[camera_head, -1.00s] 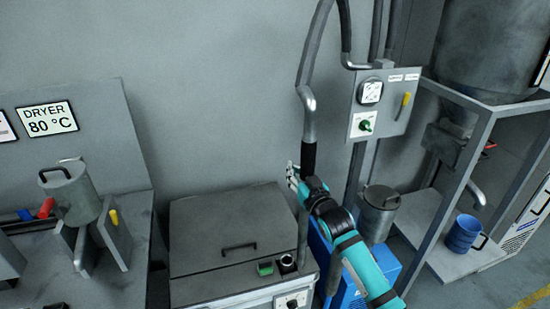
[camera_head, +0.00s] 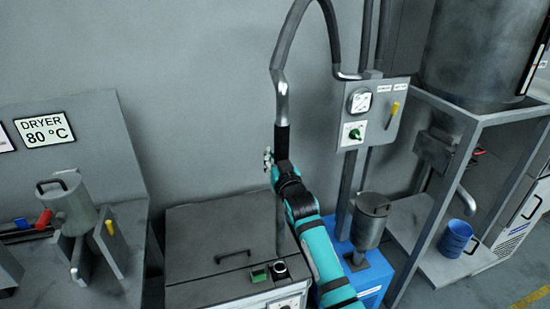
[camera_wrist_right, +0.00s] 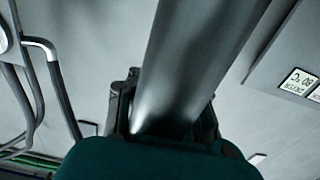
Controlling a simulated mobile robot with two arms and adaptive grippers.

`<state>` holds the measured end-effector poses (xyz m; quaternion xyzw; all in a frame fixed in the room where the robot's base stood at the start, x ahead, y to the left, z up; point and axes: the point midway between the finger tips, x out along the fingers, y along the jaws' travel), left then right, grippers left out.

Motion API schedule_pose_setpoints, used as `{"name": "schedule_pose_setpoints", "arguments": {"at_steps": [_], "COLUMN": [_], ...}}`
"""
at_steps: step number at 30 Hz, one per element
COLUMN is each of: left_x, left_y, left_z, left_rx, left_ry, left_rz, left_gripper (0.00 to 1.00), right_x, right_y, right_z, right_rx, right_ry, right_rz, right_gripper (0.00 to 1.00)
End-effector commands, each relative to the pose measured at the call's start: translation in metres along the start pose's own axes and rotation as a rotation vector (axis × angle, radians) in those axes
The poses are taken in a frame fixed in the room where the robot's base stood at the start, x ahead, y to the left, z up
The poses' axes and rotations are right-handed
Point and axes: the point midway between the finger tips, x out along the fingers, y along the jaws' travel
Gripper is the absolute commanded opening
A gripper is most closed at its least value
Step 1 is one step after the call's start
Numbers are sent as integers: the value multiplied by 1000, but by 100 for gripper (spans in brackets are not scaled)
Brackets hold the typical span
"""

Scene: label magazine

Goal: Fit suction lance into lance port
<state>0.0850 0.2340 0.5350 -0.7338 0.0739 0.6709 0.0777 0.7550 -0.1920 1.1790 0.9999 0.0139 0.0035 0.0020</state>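The suction lance (camera_head: 281,137) is a grey metal tube with a black sleeve, its hose bending up from the top. My right gripper (camera_head: 273,162) is closed around it just below the sleeve and holds it upright. In the right wrist view the lance (camera_wrist_right: 195,65) runs between the fingers (camera_wrist_right: 165,115). Its thin lower tube ends in front of the grey cabinet, close above a dark ring (camera_head: 279,268) on the cabinet top that looks like the lance port. I cannot tell whether the tip touches it. My left gripper is out of view.
The grey cabinet lid (camera_head: 224,238) has a handle, with a green button (camera_head: 259,273) beside the ring. A control panel (camera_head: 375,112) and a metal canister (camera_head: 371,220) on a blue unit stand to the right.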

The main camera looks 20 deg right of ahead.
Motion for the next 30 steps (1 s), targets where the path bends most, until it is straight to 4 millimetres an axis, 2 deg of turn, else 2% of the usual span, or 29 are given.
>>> {"name": "schedule_pose_setpoints", "arguments": {"at_steps": [5, 19, 30], "left_x": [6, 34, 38], "left_y": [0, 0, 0], "left_z": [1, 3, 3], "left_rx": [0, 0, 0], "left_ry": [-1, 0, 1], "left_rz": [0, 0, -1], "left_gripper": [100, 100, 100], "right_x": [0, 0, 0], "right_y": [0, 0, 0], "right_z": [8, 50, 56], "right_rx": [-1, -1, -1], "right_ry": [2, 4, 4], "right_rz": [3, 3, 3], "right_gripper": [0, 0, 0]}}
